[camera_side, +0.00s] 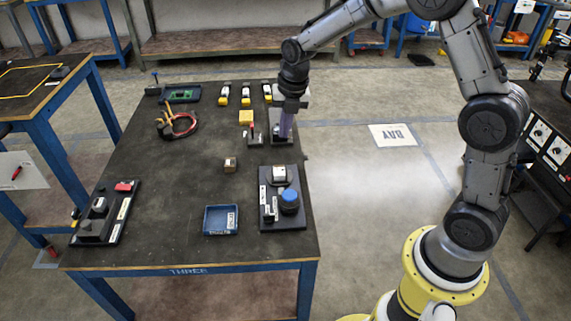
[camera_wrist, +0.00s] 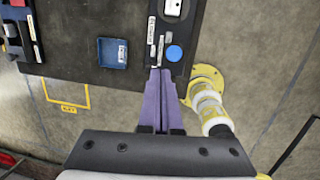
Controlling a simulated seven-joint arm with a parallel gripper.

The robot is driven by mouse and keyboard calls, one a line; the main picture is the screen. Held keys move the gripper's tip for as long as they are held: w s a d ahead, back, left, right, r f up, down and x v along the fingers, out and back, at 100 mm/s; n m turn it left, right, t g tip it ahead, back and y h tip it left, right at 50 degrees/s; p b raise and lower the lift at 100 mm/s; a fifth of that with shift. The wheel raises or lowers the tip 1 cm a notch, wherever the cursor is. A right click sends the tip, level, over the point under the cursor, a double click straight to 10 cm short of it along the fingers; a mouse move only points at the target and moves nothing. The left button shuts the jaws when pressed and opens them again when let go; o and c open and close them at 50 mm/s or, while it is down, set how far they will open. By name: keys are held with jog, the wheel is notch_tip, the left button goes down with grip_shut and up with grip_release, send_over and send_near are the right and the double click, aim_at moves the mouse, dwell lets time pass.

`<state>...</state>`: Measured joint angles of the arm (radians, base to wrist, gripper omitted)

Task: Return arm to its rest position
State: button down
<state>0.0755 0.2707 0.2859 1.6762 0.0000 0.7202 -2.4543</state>
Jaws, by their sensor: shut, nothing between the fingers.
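My arm reaches over the dark work table (camera_side: 185,190) from the right. My gripper (camera_side: 284,137) points down near the table's right edge, over or just in front of a small dark plate with a device on it; contact cannot be told. Its purple fingers are together and empty, and they also show in the wrist view (camera_wrist: 160,73). In that view the fingertips overlap the near end of the black board (camera_wrist: 187,70) with the blue round knob (camera_wrist: 174,53). Part of the small plate is hidden behind the fingers.
A black board (camera_side: 107,212) with a red part stands at left.

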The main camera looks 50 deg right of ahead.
jog(key=s+a+r+m+t, duration=0.35)
jog(key=s+r+m, duration=0.55)
jog(key=s+r, duration=0.75)
jog(key=s+f+m, duration=0.4)
jog(key=s+m, duration=0.9)
jog(key=m, duration=0.5)
